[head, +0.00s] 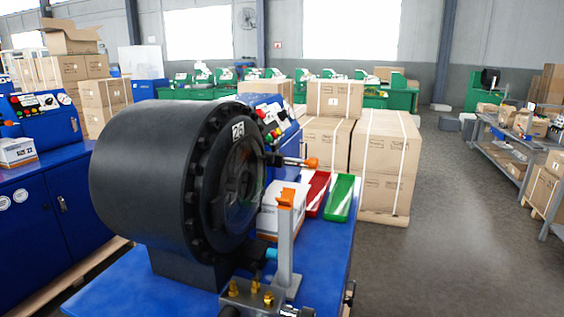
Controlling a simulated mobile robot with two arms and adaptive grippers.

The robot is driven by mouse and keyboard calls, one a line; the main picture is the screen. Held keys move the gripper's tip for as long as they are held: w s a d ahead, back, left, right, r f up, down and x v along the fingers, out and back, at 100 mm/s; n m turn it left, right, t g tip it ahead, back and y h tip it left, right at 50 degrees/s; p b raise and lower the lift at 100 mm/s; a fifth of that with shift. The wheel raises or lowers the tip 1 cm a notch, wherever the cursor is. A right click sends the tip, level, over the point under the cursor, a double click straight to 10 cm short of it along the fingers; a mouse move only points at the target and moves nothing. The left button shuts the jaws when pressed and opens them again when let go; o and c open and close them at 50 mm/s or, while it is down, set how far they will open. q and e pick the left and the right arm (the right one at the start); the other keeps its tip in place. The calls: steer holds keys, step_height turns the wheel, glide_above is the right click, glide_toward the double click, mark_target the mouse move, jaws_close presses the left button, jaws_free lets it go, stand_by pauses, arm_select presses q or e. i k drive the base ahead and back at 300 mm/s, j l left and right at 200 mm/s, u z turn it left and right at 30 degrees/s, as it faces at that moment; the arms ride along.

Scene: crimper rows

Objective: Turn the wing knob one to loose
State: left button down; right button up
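No part is clearly recognisable as wing knob one. A small orange knob (312,163) sits at the end of a thin rod right of the ring. An orange piece (287,197) tops a grey upright post (285,245) in front of the crimper. A small black handle-like part (350,292) shows at the bench's right edge. Whether any of these is loose or tight cannot be told. Neither of my grippers is recognisable in the head view.
Brass fittings (268,298) sit low by the post. A white box (283,210), a red tray (314,194) and a green tray (340,198) lie on the bench behind. Stacked cartons (384,160) stand beyond. The floor (450,240) at right is open, up to grey shelves (505,165).

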mark_target(275, 147)
steer(key=k, duration=0.8)
steer(key=k+u, duration=0.15)
steer(key=u, duration=0.25)
steer(key=k+u, duration=0.15)
steer(key=u, duration=0.25)
steer(key=k+j+u, duration=0.15)
steer(key=u, duration=0.25)
steer(key=l+u, duration=0.4)
steer(key=i+l+u, duration=0.1)
steer(key=l+u, duration=0.15)
steer(key=u, duration=0.15)
steer(key=l+u, duration=0.4)
steer(key=k+l, duration=0.1)
steer(key=l, duration=0.45)
steer(key=k+l, duration=0.1)
steer(key=l, duration=1.05)
steer(key=k+l, duration=0.15)
steer(key=l, duration=0.4)
